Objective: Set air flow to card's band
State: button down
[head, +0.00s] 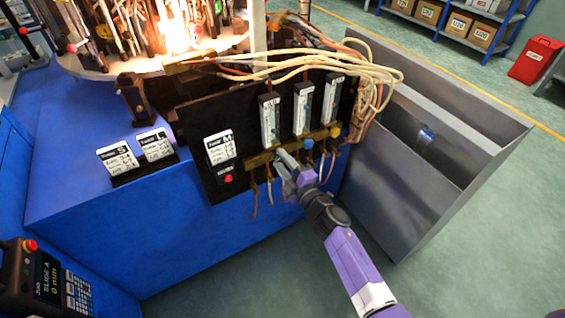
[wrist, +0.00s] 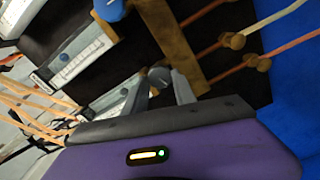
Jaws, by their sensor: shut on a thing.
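Three upright flow meters stand on a black panel: left (head: 269,120), middle (head: 302,108) and right (head: 333,100). My gripper (head: 288,165) is below the left meter, shut on its grey knob (wrist: 160,75); in the head view the gripper largely hides this knob. The middle meter has a blue knob (head: 308,144), and the right one a yellow knob (head: 335,132). The white card (head: 220,148) marked M sits at the panel's left; its smaller lines are too small to read. The meters' scales and floats cannot be read in either view.
Cards marked S (head: 118,160) and L (head: 154,146) stand on the blue cabinet. Pale hoses (head: 340,62) loop above the meters, and tubes hang below the brass bar. A grey metal bin (head: 410,170) stands right of my arm. Flames burn at the upper left.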

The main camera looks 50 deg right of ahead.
dwell(0.5)
jog(key=c, duration=1)
grip_release()
jog(key=shift+c, duration=0.2)
jog(key=shift+s, duration=0.15)
jog(key=v, duration=0.7)
jog(key=shift+s, duration=0.3)
jog(key=shift+a, duration=0.1)
